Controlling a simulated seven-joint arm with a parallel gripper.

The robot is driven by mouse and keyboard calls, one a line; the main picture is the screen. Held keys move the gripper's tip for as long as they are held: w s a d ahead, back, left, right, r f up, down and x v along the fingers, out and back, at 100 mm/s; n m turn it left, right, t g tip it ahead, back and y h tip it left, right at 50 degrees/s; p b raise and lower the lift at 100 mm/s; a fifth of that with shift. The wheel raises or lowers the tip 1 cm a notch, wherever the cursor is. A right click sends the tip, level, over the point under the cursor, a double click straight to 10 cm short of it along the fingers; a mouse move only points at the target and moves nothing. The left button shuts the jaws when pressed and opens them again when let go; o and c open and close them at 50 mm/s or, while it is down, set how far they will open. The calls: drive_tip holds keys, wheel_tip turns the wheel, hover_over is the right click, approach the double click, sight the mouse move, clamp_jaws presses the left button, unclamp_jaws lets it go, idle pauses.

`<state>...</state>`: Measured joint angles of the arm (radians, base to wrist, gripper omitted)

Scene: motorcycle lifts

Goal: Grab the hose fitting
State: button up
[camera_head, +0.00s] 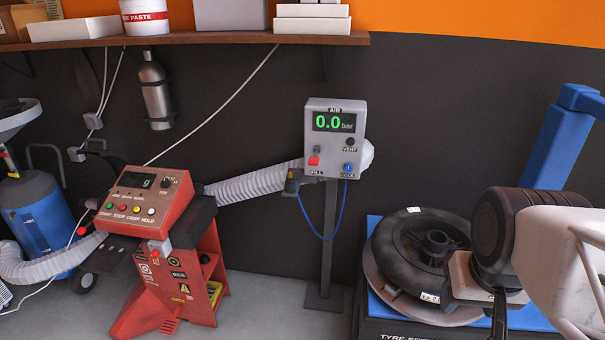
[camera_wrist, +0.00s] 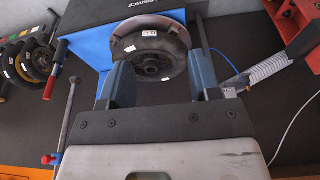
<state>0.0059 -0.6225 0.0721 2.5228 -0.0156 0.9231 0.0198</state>
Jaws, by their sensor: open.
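The hose fitting (camera_head: 291,184) appears as a small dark piece at the lower left of the grey air box (camera_head: 335,140), under the FILL label. A thin blue hose (camera_head: 325,237) loops from it to the DOCK port. Part of the blue hose also shows in the wrist view (camera_wrist: 222,57); I cannot make out the fitting clearly there. My gripper (camera_wrist: 160,62) is open and empty, with its two dark blue fingers apart. In the head view it is at the far right, above the tyre machine and well away from the fitting; its fingers are mostly hidden there.
A black tyre (camera_head: 405,265) lies on the blue tyre machine at right. A red control cart (camera_head: 165,250) and a ribbed white duct (camera_head: 255,186) stand left of the air box. A shelf (camera_head: 185,39) runs above. Clear space lies between the air box and tyre machine.

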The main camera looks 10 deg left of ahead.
drive_tip(key=w+a+r+n+t, duration=0.1)
drive_tip(key=w+t, duration=0.1)
drive_tip(key=w, duration=1.1)
drive_tip(key=w+a+t, duration=0.2)
drive_tip(key=w+t, duration=0.1)
drive_tip(key=w, duration=1)
drive_tip(key=w+a+f+n+t+y, duration=0.15)
drive_tip(key=w+a, duration=0.25)
drive_tip(key=w, duration=0.7)
drive_tip(key=w+a+f+n+t+y, duration=0.1)
drive_tip(key=w+a+f+t, duration=0.15)
drive_tip(key=w, duration=0.75)
drive_tip(key=w+a+f+n+t+y, duration=0.1)
drive_tip(key=w+a+f, duration=0.2)
drive_tip(key=w, duration=0.2)
drive_tip(key=w+a+f+y, duration=0.1)
drive_tip(key=w+a+f, duration=0.2)
drive_tip(key=w+a, duration=0.15)
drive_tip(key=n+y, duration=0.5)
drive_tip(key=y, duration=0.4)
approach(291, 172)
drive_tip(key=shift+h, duration=0.25)
drive_tip(key=shift+r+x, duration=0.1)
drive_tip(key=shift+x, duration=1.15)
drive_tip(key=shift+r+x, duration=0.15)
drive_tip(key=shift+x, duration=1.1)
drive_tip(key=shift+a, duration=0.15)
